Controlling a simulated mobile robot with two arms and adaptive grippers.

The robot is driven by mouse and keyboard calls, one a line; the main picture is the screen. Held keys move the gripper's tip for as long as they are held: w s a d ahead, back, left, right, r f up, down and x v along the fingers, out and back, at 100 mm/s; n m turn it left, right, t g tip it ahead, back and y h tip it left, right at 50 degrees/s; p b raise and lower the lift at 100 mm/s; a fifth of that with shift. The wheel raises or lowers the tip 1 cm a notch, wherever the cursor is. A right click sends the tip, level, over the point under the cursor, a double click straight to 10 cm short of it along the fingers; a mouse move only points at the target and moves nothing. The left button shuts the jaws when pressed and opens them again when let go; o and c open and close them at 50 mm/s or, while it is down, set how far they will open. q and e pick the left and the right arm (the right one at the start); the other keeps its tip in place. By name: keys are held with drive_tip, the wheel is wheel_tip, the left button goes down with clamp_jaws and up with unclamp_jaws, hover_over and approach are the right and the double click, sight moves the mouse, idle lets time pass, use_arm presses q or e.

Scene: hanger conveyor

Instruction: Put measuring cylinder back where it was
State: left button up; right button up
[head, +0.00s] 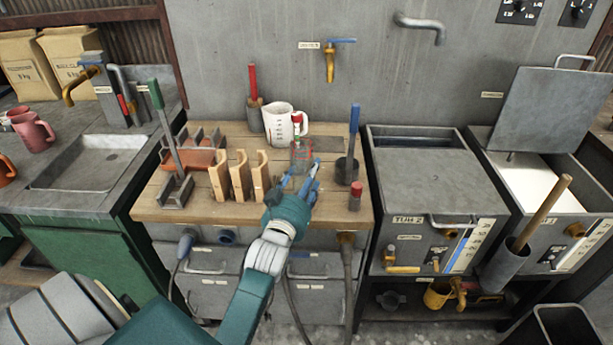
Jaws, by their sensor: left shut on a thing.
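The measuring cylinder (301,150) appears to be the see-through vessel with red lines on the wooden worktop, just in front of a white jug with red marks. My left gripper (301,176) reaches in from below, its blue-grey fingers around the lower part of the vessel. It is shut on it. The vessel looks upright. Its base is partly hidden by the fingers, so I cannot tell if it touches the worktop. My right gripper is not in view.
The white jug (281,122) and a small red-topped item (297,121) stand close behind. Wooden curved holders (239,175) stand left, a blue-handled tool in a dark pot (348,168) right, and a red-topped piece (355,196) at the front right. The wooden worktop (210,209) is bare along its front-left edge.

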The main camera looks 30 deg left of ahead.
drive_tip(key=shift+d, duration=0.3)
use_arm(q)
drive_tip(key=o, duration=1.8)
drive_tip(key=shift+f, duration=0.1)
drive_tip(key=shift+c, duration=0.2)
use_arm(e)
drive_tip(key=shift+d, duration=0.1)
use_arm(q)
drive_tip(key=shift+r, duration=0.2)
drive_tip(key=b+v, duration=0.1)
drive_tip(key=v, duration=1.1)
drive_tip(key=shift+b, duration=0.3)
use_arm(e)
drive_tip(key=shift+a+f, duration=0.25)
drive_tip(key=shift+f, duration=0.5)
